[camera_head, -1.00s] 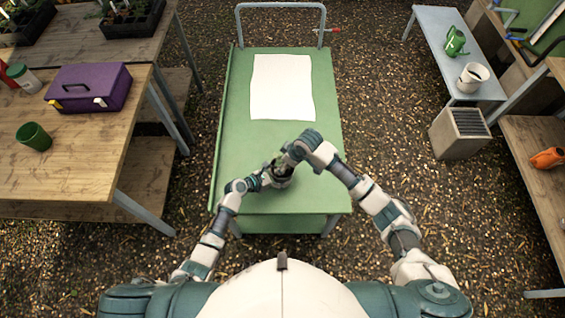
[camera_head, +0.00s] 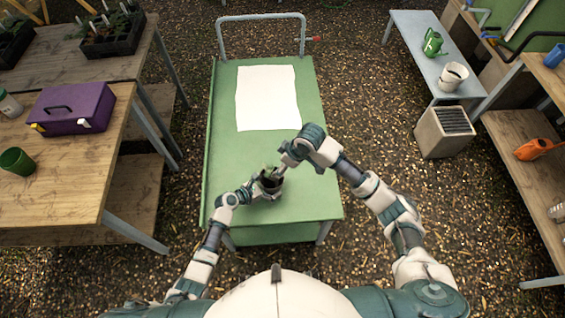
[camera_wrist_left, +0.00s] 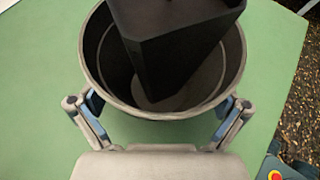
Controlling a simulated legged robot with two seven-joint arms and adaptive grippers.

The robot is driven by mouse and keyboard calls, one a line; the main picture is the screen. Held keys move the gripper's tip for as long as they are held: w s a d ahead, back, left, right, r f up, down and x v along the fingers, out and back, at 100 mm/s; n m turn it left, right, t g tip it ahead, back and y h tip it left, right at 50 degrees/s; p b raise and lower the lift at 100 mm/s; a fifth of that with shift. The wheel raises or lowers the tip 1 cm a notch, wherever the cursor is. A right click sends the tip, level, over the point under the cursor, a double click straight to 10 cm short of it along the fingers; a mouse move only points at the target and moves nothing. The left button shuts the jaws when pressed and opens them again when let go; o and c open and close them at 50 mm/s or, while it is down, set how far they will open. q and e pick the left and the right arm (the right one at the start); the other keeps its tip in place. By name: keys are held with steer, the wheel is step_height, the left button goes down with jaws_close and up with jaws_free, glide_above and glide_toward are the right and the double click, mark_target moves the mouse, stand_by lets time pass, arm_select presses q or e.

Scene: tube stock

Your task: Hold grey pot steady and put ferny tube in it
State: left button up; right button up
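The grey pot (camera_head: 269,191) stands on the near part of the green cart top. In the left wrist view the pot (camera_wrist_left: 93,52) is upright, with its wide mouth open to the camera. My left gripper (camera_head: 252,187) has one finger on each side of the pot; in the wrist view the fingers (camera_wrist_left: 160,108) clasp it below the rim. A black tapered square tube (camera_wrist_left: 170,60) is inside the pot, tilted, its top out of frame. My right gripper (camera_head: 282,166) is right over the pot's mouth; its fingertips are too small to read. Ferny leaves are not clearly visible.
The green cart (camera_head: 222,120) carries a white sheet (camera_head: 268,98) behind the pot; the rest of its top is clear. The left bench (camera_head: 75,165) holds a purple toolbox (camera_head: 72,108) and a green pot (camera_head: 17,161). A grey bench (camera_head: 425,60) stands at the right.

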arm_select(q)
steer(key=shift+a, duration=0.1)
steer(key=v, duration=1.2)
steer(key=shift+s+f, duration=0.1)
